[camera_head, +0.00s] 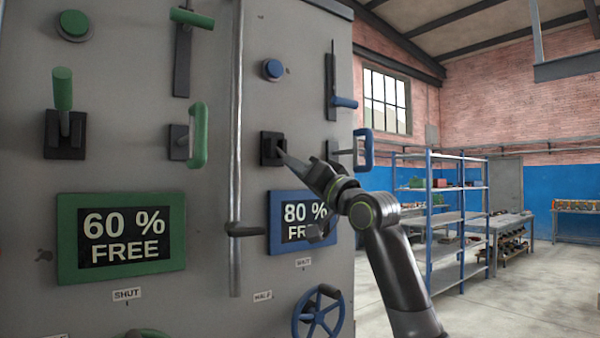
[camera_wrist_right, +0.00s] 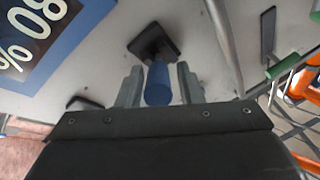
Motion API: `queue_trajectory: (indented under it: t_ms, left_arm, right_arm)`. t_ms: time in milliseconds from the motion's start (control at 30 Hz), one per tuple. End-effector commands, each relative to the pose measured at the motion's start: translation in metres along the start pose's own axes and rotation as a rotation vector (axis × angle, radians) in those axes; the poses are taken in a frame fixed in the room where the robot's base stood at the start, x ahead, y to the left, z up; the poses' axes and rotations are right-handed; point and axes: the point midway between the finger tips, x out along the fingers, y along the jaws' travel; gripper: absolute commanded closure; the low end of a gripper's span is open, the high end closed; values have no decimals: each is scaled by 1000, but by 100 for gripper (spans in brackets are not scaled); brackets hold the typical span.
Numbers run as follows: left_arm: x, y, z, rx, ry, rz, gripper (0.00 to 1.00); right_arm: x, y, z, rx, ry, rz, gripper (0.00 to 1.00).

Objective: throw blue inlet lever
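The blue inlet lever shows in the right wrist view as a blue grip (camera_wrist_right: 158,82) standing out from a black base plate (camera_wrist_right: 153,40) on the grey panel. In the head view its black base (camera_head: 271,148) is visible, while the blue grip is hidden by my gripper. My right gripper (camera_head: 312,170) is at the lever, with one finger on each side of the blue grip in the wrist view. The fingers look open, with a narrow gap to the grip, clearest on the right side. My left gripper is not in view.
A blue-framed "80 %" display (camera_head: 300,215) sits below the lever and a blue handwheel (camera_head: 320,312) lower down. A blue pull handle (camera_head: 364,150) stands out at the right. A vertical metal rod (camera_head: 236,130) separates these from the green controls, including a green lever (camera_head: 63,90).

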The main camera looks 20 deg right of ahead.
Motion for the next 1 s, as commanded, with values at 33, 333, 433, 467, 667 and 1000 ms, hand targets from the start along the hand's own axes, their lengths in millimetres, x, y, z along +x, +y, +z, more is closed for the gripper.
queue_trajectory:
  t_ms: [33, 333, 433, 467, 667, 1000]
  left_arm:
    - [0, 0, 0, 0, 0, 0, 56]
    - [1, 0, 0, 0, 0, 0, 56]
    - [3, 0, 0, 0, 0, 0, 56]
    - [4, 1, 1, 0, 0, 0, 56]
    - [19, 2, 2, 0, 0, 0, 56]
    - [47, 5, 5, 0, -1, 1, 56]
  right_arm:
    - [0, 1, 1, 1, -2, 1, 60]
    - [-1, 2, 3, 3, -6, 3, 57]
    - [-5, 3, 3, 2, -5, 3, 57]
    - [-7, 3, 3, 2, -5, 3, 57]
    - [-39, 5, 5, -2, -5, 4, 57]
    - [-115, 5, 5, -3, -4, 4, 57]
